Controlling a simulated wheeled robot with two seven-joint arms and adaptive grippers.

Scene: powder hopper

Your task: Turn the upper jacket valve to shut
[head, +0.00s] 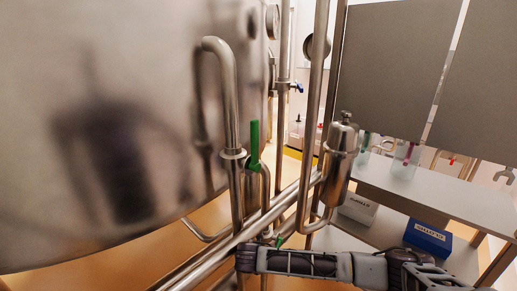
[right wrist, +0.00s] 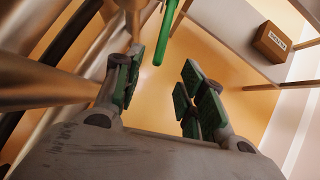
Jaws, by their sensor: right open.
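The upper jacket valve's green handle (head: 254,145) stands upright beside the vertical steel pipe, in front of the big tank. My right arm comes in from the lower right, and its front end is low among the pipes, below this handle. In the right wrist view my right gripper (right wrist: 160,82) is open and empty, with green pads on its fingers. A green bar (right wrist: 168,32), which looks like a valve handle, shows beyond and between the fingers; I cannot tell which valve it belongs to. A small green piece (head: 280,241) shows just above my right arm. My left gripper is not in view.
The polished tank (head: 110,130) fills the left. A steel canister (head: 340,160) and several pipes stand close to my right arm. A shelf bench (head: 430,195) at right carries a blue box (head: 428,237) and a white box (head: 358,208) on its lower level.

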